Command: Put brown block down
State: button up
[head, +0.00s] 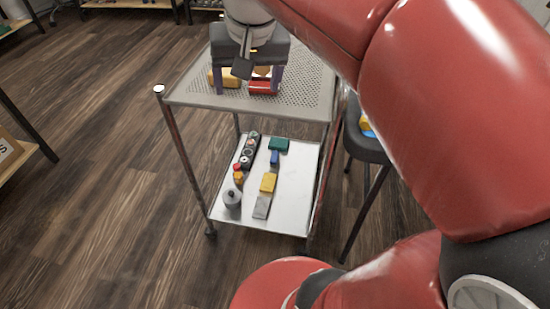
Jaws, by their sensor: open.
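My gripper (247,82) is over the upper shelf of a metal cart (190,92), pointing down. Its two purple fingers are spread wide apart. A small brown-orange block (262,71) shows between the fingers, behind a red block (264,88), partly hidden by my gripper. I cannot tell whether it rests on the red block or on the shelf behind it.
The cart's lower shelf (225,208) holds a green block (278,144), a yellow block (268,182), a dark control box (250,150), a grey canister (232,198) and other small parts. A dark stool (362,145) stands close at the right.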

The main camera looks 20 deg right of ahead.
jog(key=s+f+n+t, duration=0.2)
jog(key=s+f, duration=0.9)
jog(key=f, duration=0.1)
jog(key=shift+s+n, duration=0.35)
jog(key=shift+n, duration=0.05)
jog(key=shift+c, duration=0.4)
